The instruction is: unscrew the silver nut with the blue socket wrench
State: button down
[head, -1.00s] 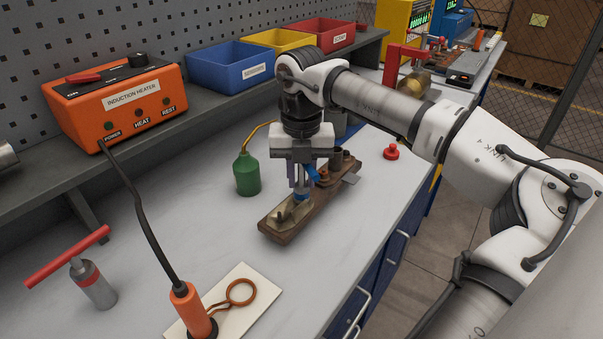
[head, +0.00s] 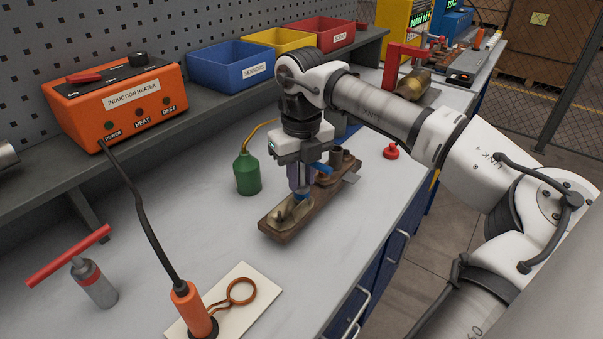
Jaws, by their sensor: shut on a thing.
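The wrench's lower end stands over a brass-coloured fitting (head: 284,215) on the block. The silver nut cannot be made out; the fingers and the wrench hide that spot. Whether the socket sits around the nut cannot be told.
A green oil can (head: 247,174) stands just left of the block. A red knob-like piece (head: 391,151) lies to the right. An orange induction tool (head: 192,312) with a coil stands in front on a pale board.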

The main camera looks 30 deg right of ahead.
jog(key=n, duration=0.4)
jog(key=shift+n, duration=0.8)
jog(key=n, duration=0.3)
jog(key=shift+n, duration=1.4)
jog(key=n, duration=0.2)
jog(key=shift+n, duration=0.3)
jog(key=n, duration=0.3)
